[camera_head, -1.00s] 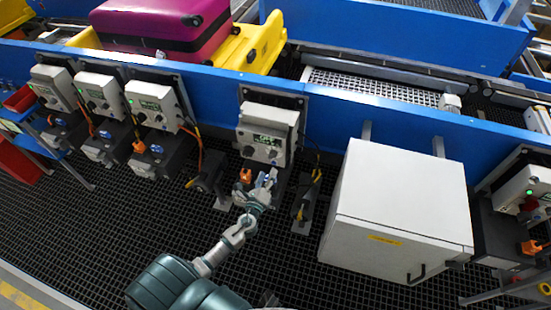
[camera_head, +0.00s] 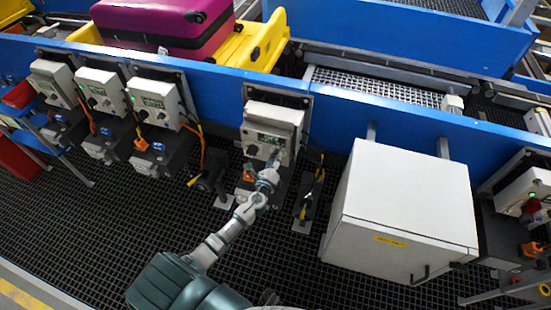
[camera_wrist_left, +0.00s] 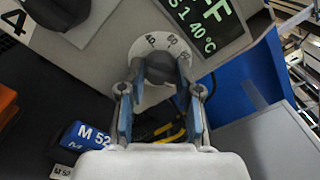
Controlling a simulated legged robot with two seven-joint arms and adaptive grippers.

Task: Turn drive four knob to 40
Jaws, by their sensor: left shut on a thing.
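The drive four box (camera_head: 268,128) is a white unit with a green-lit display, mounted on the blue conveyor side in the head view. My left gripper (camera_head: 272,165) is at its lower front edge and hides the knob there. In the left wrist view, the dark round knob (camera_wrist_left: 160,67) sits on a white dial with marks 40, 60 and 80. My left gripper (camera_wrist_left: 160,90) also shows there, its two blue-padded fingers shut on the knob from both sides. The knob's pointer direction is hard to tell. My right gripper is not in view.
A larger dark knob (camera_wrist_left: 60,10) and a "4" label lie beside the dial. A blue M 52 tag (camera_wrist_left: 88,137) is below left. A white cabinet (camera_head: 400,205) stands right of the drive. Similar drive boxes (camera_head: 155,102) stand to the left.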

